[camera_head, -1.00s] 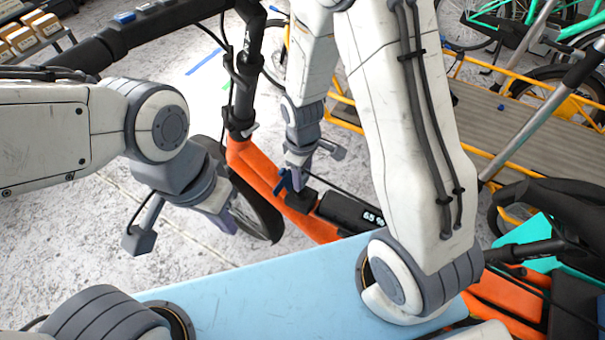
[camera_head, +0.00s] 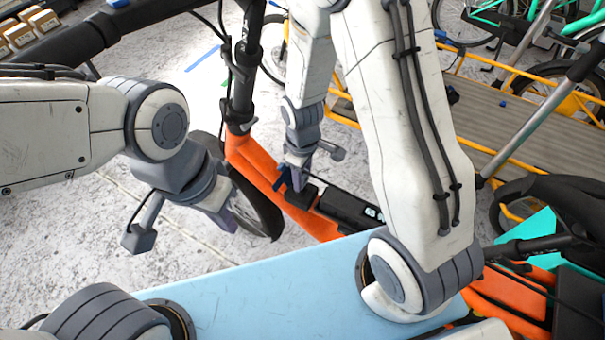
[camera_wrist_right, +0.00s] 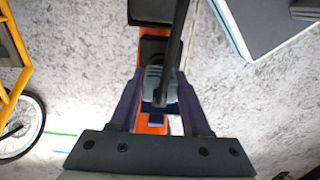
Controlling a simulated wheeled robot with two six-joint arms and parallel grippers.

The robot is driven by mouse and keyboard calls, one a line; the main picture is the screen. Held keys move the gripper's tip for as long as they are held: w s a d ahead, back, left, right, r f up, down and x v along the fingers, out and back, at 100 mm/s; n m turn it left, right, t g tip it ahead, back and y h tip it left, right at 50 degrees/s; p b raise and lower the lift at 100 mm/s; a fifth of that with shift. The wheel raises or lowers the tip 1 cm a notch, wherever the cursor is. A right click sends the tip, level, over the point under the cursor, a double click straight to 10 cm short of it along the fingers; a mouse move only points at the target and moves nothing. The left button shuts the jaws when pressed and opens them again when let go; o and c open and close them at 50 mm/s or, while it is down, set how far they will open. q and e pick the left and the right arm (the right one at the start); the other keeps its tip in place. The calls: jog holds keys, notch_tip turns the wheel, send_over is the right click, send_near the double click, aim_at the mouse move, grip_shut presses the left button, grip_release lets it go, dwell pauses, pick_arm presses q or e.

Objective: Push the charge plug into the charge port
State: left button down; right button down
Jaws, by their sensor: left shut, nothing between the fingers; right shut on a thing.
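My right gripper (camera_head: 291,178) is low over the orange bike frame (camera_head: 262,168), at a black block on it beside the black battery box (camera_head: 348,205). In the right wrist view its two fingers (camera_wrist_right: 157,103) are shut on the grey charge plug (camera_wrist_right: 154,83), whose black cable (camera_wrist_right: 175,45) runs up the picture. A blue part shows between the fingers. I cannot make out the charge port; plug and fingers cover that part of the frame. I cannot tell how far in the plug is. My left gripper (camera_head: 222,205) is shut and empty, left of the front wheel.
The black handlebar and stem (camera_head: 243,85) rise left of my right arm. The front wheel (camera_head: 258,205) stands near my left gripper. A yellow cargo bike (camera_head: 500,95) is at the back right. Bare concrete floor lies at the left.

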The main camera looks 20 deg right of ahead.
jog(key=shift+f+b, duration=0.45)
jog(key=shift+f, duration=0.25)
jog(key=shift+c, duration=1.4)
grip_release()
jog(key=shift+r, duration=0.1)
notch_tip(320, 180, up, 10)
jog(key=p, duration=0.3)
jog(key=shift+r, duration=0.2)
jog(key=s+a+r+m+y, duration=0.1)
jog(key=s+a+r, duration=0.3)
jog(key=s+r, duration=0.3)
jog(key=s+a+r+m, duration=0.1)
jog(key=s+a+r, duration=0.3)
jog(key=s, duration=0.5)
notch_tip(320, 180, up, 17)
jog(key=p, duration=1.6)
jog(key=shift+s+d, duration=0.3)
jog(key=shift+d, duration=0.05)
